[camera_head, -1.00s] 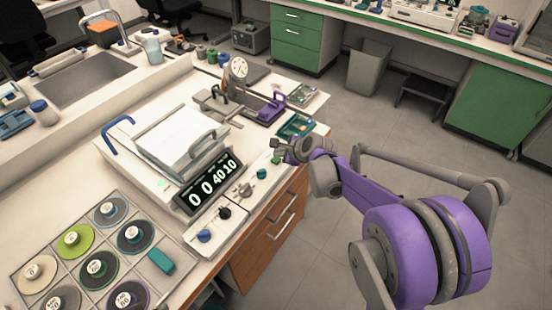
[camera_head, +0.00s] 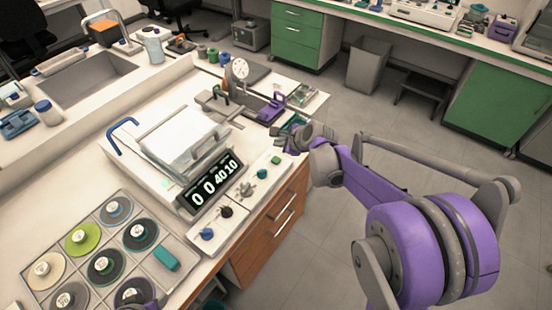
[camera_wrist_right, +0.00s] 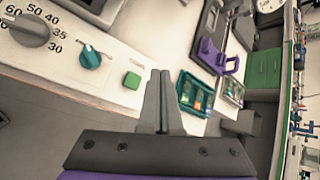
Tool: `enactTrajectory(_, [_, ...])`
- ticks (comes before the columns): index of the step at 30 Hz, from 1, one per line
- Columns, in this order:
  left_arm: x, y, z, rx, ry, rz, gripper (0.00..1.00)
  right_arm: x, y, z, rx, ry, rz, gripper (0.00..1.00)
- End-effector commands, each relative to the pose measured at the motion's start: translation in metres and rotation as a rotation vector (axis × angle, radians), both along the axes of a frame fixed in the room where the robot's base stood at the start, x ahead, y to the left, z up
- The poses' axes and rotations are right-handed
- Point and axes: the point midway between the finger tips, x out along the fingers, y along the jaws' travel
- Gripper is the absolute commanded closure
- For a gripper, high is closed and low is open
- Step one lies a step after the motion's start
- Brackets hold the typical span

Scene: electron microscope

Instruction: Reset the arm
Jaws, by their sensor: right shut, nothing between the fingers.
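My right arm, purple and grey, reaches in from the lower right of the head view. Its gripper (camera_head: 280,139) is over the front edge of the bench, near the small green tray (camera_head: 293,122). In the right wrist view the two grey fingers of this gripper (camera_wrist_right: 161,78) lie together with nothing between them. They point toward the bench edge, between a green button (camera_wrist_right: 132,81) and the green tray with small items (camera_wrist_right: 195,94).
A machine with a lit number display (camera_head: 212,181) and knobs stands on the bench. A dial gauge stand (camera_head: 240,70) and purple clamp (camera_head: 272,107) are behind the gripper. A tray of round discs (camera_head: 180,255) lies front left. Open floor lies right of the bench.

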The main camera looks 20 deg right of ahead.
Motion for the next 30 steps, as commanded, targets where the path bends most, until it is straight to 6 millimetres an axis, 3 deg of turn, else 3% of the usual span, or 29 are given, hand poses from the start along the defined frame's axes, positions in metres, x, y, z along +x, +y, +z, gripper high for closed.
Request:
enactTrajectory(11, [0.000,0.000,0.000,0.000,0.000,0.000,0.50,0.000,0.000,0.000,-0.001,0.000,0.001,1.00])
enactTrajectory(16, [0.001,0.000,0.004,0.000,-0.001,0.000,0.50,-0.015,0.013,0.009,-0.080,0.004,0.086,1.00])
enactTrajectory(20, [0.002,0.000,0.011,0.000,-0.004,0.000,0.50,-0.052,0.037,0.025,-0.263,0.010,0.285,1.00])
enactTrajectory(30, [0.007,0.000,0.032,0.000,-0.014,0.000,0.50,-0.179,0.086,0.047,-0.843,0.020,0.983,1.00])
